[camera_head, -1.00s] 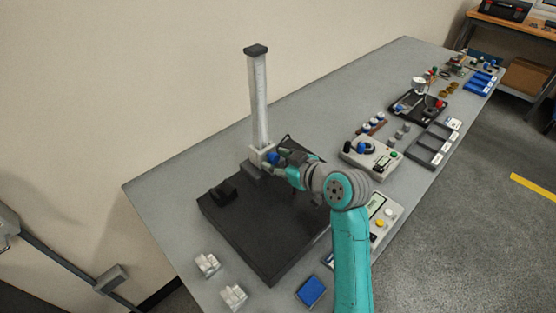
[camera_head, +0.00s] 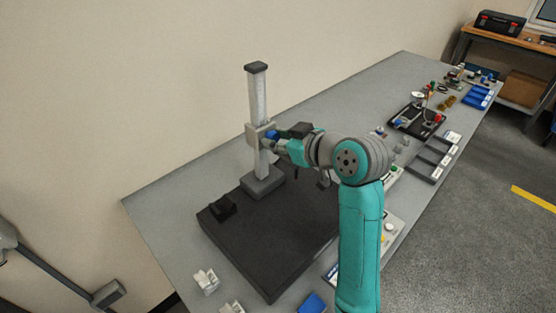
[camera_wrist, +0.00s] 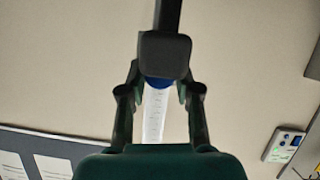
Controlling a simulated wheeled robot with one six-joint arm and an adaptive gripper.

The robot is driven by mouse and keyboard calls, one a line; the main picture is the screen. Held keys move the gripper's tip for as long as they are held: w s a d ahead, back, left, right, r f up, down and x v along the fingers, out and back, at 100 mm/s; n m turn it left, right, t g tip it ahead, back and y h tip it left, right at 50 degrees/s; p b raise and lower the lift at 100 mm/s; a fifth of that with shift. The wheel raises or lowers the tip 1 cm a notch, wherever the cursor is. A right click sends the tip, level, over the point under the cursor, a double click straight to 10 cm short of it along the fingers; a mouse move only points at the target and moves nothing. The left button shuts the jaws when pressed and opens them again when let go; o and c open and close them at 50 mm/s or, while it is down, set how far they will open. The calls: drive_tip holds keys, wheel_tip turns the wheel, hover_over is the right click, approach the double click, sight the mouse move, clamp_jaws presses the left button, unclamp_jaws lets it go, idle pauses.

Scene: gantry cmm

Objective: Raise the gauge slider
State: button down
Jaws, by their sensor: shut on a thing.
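The height gauge's pale column (camera_head: 258,95) stands upright on its grey base (camera_head: 262,184) at the back of a black plate. The light grey gauge slider (camera_head: 254,130) sits around the column at about mid-height, clear of the base. My gripper (camera_head: 273,138) is shut on the slider's blue knob (camera_head: 271,134), at the right of the column. In the wrist view, my gripper's fingers (camera_wrist: 160,78) flank the blue knob (camera_wrist: 158,83). A dark block (camera_wrist: 165,55) hides most of the knob and part of the scaled column (camera_wrist: 155,115).
The black plate (camera_head: 270,240) carries a small black block (camera_head: 222,207). White fixtures (camera_head: 206,282) and a blue pad (camera_head: 312,303) lie at the table's front. Trays (camera_head: 432,158) and several instruments line the right side. Air around the upper column is clear.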

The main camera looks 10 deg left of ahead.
drive_tip(key=shift+r, duration=2.35)
drive_tip(key=c, duration=0.8)
unclamp_jaws()
drive_tip(key=shift+d, duration=0.1)
drive_tip(key=v, duration=1.1)
drive_tip(key=shift+s+d+r, duration=0.2)
drive_tip(key=shift+d, duration=0.1)
